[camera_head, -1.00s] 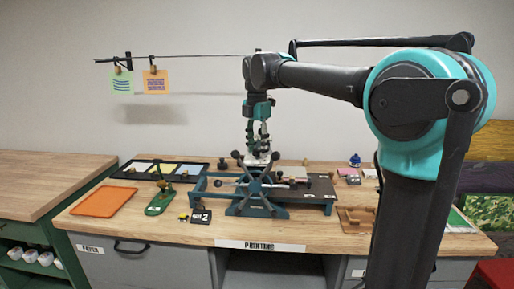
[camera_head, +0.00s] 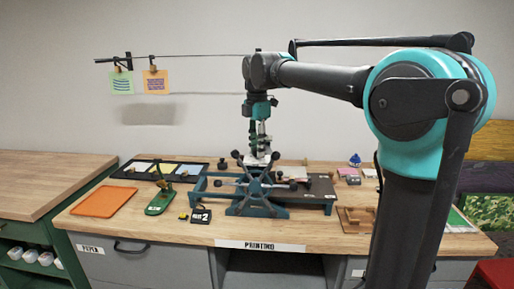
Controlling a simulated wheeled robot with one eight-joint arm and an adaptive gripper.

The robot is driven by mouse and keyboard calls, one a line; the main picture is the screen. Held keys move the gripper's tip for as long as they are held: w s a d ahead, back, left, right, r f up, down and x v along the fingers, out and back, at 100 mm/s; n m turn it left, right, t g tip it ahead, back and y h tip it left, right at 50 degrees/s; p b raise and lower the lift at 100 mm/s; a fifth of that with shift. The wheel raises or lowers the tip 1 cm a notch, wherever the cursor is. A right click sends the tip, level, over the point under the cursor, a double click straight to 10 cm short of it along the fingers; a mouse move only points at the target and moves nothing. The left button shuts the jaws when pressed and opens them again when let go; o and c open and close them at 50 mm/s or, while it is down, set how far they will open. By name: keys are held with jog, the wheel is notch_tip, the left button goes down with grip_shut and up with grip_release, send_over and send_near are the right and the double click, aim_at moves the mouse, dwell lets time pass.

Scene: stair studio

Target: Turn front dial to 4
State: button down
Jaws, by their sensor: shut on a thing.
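My gripper (camera_head: 257,149) points straight down over the top of the teal printing press (camera_head: 240,208). Its fingers are shut at a small pale part on the press top, which I take to be the front dial; the fingers hide most of it. No dial numbers or pointer can be read at this size. The press has a large spoked wheel (camera_head: 254,186) with dark knobs on its near side, just below the gripper. A dark flat bed (camera_head: 318,187) extends to the right.
A black block marked 2 (camera_head: 201,215), a green stapler-like tool (camera_head: 160,201) and an orange sheet (camera_head: 104,202) lie left of the press. A black tray (camera_head: 128,171) is behind. Wooden pieces (camera_head: 355,218) lie right. Two cards hang on a line above left.

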jog(key=m, duration=0.9)
jog(key=shift+m, duration=0.4)
jog(key=m, duration=0.4)
jog(key=shift+m, duration=0.3)
jog(key=m, duration=2.4)
